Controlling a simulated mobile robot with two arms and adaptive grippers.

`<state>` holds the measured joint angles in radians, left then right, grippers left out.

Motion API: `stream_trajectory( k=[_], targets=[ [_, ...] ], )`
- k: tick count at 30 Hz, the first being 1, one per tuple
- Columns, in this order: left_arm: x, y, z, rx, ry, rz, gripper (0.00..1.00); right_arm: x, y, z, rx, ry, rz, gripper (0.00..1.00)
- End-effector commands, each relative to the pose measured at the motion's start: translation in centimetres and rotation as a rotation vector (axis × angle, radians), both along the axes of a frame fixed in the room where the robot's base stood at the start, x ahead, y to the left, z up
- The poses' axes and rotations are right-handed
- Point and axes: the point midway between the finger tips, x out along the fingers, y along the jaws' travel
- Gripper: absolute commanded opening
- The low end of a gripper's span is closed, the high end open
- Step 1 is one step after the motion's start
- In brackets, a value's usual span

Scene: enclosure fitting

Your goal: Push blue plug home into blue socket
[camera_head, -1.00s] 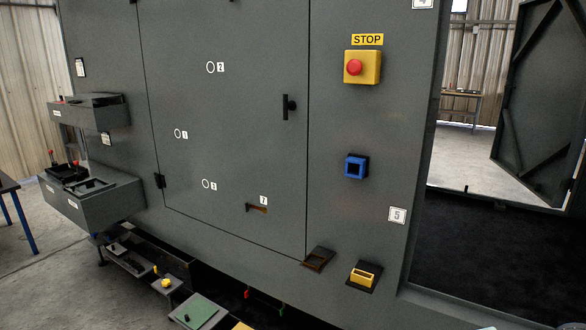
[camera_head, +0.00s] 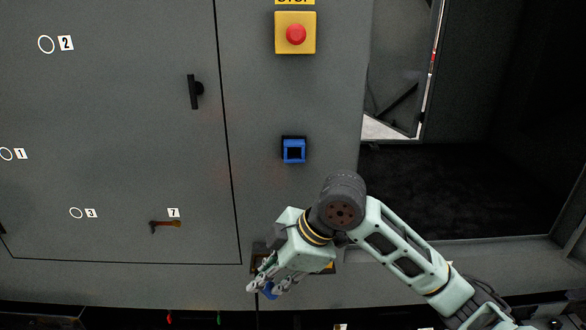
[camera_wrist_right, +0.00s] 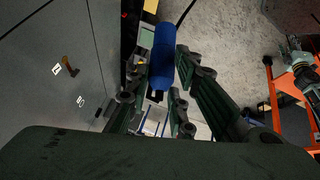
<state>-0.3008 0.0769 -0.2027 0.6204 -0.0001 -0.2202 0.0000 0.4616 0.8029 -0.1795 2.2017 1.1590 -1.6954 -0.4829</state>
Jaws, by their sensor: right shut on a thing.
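The blue socket (camera_head: 293,151) is a square blue frame with a dark opening, on the grey panel right of the door. My right gripper (camera_head: 262,288) is low in front of the panel, below the socket and apart from it. It is shut on the blue plug (camera_head: 269,290), which is mostly hidden by the fingers in the head view. In the right wrist view the blue plug (camera_wrist_right: 162,58) is a rounded blue body between the fingers (camera_wrist_right: 160,85), with a dark narrow end. My left gripper is not in view.
A yellow box with a red stop button (camera_head: 295,34) is above the socket. A black door handle (camera_head: 194,92) sticks out at the left. A dark holder with a yellow edge (camera_head: 326,267) is partly behind my right gripper. The panel around the socket is clear.

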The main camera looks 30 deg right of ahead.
Motion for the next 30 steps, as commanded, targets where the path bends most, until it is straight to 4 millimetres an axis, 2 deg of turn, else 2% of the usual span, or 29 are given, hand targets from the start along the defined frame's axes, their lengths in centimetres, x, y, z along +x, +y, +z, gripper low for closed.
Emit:
stream_trajectory(
  k=[1, 8, 18, 30],
  targets=[
    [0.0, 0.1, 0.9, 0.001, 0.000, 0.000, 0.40, 0.7, -0.6, 1.2, -0.061, -0.020, 0.030, 0.00],
    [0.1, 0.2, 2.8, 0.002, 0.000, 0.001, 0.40, 3.2, -2.8, 3.6, -0.323, -0.131, 0.192, 0.00],
    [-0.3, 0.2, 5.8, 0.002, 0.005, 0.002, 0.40, 6.1, -7.2, 7.8, -0.713, -0.403, 0.455, 0.00],
    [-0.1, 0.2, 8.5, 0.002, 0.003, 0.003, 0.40, 7.9, -12.2, 12.2, -0.946, -0.684, 0.629, 0.00]
  ],
)
